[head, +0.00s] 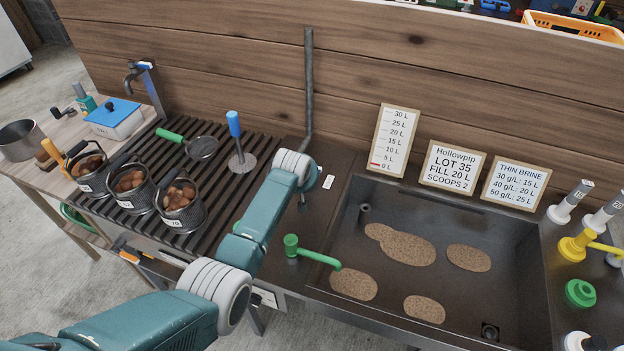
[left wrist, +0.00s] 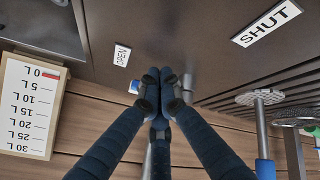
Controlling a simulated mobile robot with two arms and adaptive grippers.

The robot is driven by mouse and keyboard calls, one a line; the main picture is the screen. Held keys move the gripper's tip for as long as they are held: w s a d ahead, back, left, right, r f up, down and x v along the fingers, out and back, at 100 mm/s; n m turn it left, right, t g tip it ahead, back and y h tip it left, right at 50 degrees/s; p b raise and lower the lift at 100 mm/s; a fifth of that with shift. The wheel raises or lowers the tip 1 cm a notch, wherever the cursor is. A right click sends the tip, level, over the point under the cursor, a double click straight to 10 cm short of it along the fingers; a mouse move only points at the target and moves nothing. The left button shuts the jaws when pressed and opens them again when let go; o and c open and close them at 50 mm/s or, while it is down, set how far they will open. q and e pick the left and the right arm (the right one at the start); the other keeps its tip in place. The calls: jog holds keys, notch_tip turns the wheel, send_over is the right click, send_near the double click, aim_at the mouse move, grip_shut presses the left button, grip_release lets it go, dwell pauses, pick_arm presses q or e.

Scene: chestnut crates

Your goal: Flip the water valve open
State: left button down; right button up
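In the left wrist view a small blue piece (left wrist: 134,87) and a grey metal piece (left wrist: 187,81) show on either side of my left fingertips, probably parts of the water valve; the fingers cover its middle. My left gripper (left wrist: 160,82) has its two dark fingers together at this spot, and I cannot make out anything gripped between them. The OPEN label (left wrist: 121,55) is just left of the fingertips and the SHUT label (left wrist: 267,22) is farther right. In the head view my left arm hides the fingers and most of the valve. My right gripper is out of view.
A sink basin (head: 520,270) with brown patches on its floor lies to the right. A green lever (head: 318,256) stands at its near left corner. A level board (head: 394,140) has its red mark at 0 L. Chestnut pots (head: 183,216) stand on the slatted rack left.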

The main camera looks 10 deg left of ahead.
pick_arm(q)
jog(key=v, duration=0.3)
jog(key=d+v, duration=0.1)
jog(key=v, duration=0.1)
jog(key=shift+s+f, duration=0.2)
jog(key=shift+s, duration=0.15)
jog(key=shift+r, duration=0.1)
jog(key=s+r, duration=0.1)
jog(key=s+d+r, duration=0.1)
jog(key=r, duration=0.1)
jog(key=s+r+b, duration=0.1)
jog(key=shift+d+r, duration=0.25)
jog(key=shift+r, duration=0.1)
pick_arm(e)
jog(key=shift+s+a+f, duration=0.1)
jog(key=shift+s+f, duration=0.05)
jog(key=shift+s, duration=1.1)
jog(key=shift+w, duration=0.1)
